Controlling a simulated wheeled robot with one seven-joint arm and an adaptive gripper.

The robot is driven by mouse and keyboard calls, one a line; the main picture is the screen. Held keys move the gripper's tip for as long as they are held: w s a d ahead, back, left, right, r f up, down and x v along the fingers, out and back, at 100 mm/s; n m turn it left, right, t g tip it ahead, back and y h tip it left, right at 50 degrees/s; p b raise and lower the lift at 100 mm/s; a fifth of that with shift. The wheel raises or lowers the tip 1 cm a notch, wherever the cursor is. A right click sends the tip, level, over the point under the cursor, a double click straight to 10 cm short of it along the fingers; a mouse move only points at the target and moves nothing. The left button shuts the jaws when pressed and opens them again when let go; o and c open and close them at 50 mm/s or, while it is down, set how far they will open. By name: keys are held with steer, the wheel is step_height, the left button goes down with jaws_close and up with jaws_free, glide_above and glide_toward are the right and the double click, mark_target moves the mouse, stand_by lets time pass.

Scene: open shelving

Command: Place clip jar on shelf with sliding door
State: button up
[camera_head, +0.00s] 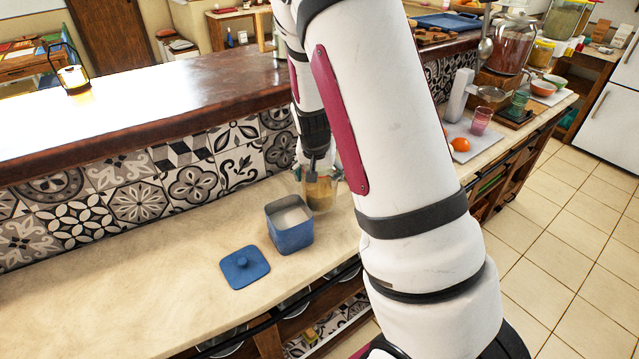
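A glass clip jar (322,194) with tan contents stands on, or just above, the pale counter (120,270), beside the raised, tiled back. My arm hides its right side. My gripper (314,170) points down at the top of the jar. Its fingers are dark and small here, and I cannot tell whether they are closed on the jar. Open shelving (325,328) shows below the counter's front edge, partly hidden by my arm. I cannot make out a sliding door.
A blue canister (290,234) with white contents stands open close to the jar's left, its blue lid (245,267) lying in front. The counter's left part is clear. An orange (460,144) and a pink glass (481,121) stand right of my arm.

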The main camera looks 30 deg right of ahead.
steer(key=shift+f+p, duration=0.35)
steer(key=shift+f, duration=1.3)
steer(key=shift+f, duration=0.2)
steer(key=o, duration=1.8)
steer(key=shift+o, duration=0.2)
